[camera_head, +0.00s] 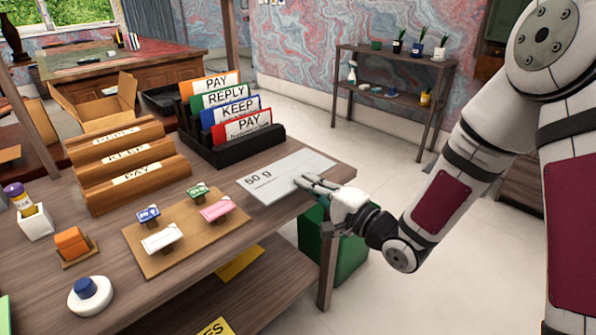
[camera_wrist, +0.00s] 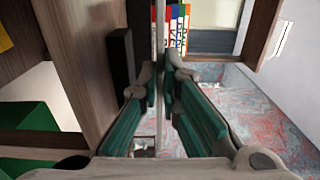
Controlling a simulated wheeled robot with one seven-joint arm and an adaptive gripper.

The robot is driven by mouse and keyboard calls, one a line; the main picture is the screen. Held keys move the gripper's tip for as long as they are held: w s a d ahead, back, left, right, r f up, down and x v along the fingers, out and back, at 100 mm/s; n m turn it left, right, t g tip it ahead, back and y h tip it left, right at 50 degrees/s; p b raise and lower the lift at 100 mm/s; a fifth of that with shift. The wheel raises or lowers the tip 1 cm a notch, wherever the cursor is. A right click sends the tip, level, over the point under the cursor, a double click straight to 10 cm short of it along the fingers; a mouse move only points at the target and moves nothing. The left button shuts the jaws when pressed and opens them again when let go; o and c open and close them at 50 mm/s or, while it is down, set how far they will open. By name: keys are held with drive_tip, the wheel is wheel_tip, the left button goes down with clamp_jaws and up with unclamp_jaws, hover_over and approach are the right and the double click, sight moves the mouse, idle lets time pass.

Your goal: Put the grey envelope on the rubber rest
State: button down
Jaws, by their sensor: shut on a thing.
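My gripper (camera_head: 318,184) is at that edge and shut on the envelope. In the wrist view the envelope (camera_wrist: 160,35) shows edge-on as a thin strip between the two fingers of my gripper (camera_wrist: 160,78). I cannot tell for certain which thing is the rubber rest. An orange block (camera_head: 72,240) on a small brown stand (camera_head: 77,259) sits at the left of the desk.
A wooden board (camera_head: 150,263) with several stamps lies left of the envelope. Wooden letter racks (camera_head: 130,167) and a black holder (camera_head: 236,151) with coloured folders stand behind. A round white pot (camera_head: 90,300) is at front left. A green bin (camera_head: 352,255) stands under the desk's right end.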

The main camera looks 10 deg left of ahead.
sight(303, 160)
drive_tip(key=w+a, duration=0.1)
drive_tip(key=w, duration=0.2)
drive_tip(key=w+a+b, duration=0.1)
drive_tip(key=w, duration=0.3)
drive_tip(key=w+f+b, duration=0.1)
drive_tip(key=w, duration=0.2)
drive_tip(key=shift+w+a, duration=0.35)
drive_tip(key=shift+a, duration=0.05)
drive_tip(key=shift+w+f+b, duration=0.2)
drive_tip(key=shift+f+b, duration=0.45)
drive_tip(key=shift+f, duration=1.15)
drive_tip(key=shift+f, duration=0.15)
drive_tip(key=c, duration=2.1)
unclamp_jaws()
drive_tip(key=shift+o, duration=0.2)
drive_tip(key=shift+s+d, duration=0.1)
drive_tip(key=p+v, duration=0.2)
drive_tip(key=v, duration=0.9)
drive_tip(key=shift+s+d+r, duration=0.2)
drive_tip(key=shift+d, duration=0.1)
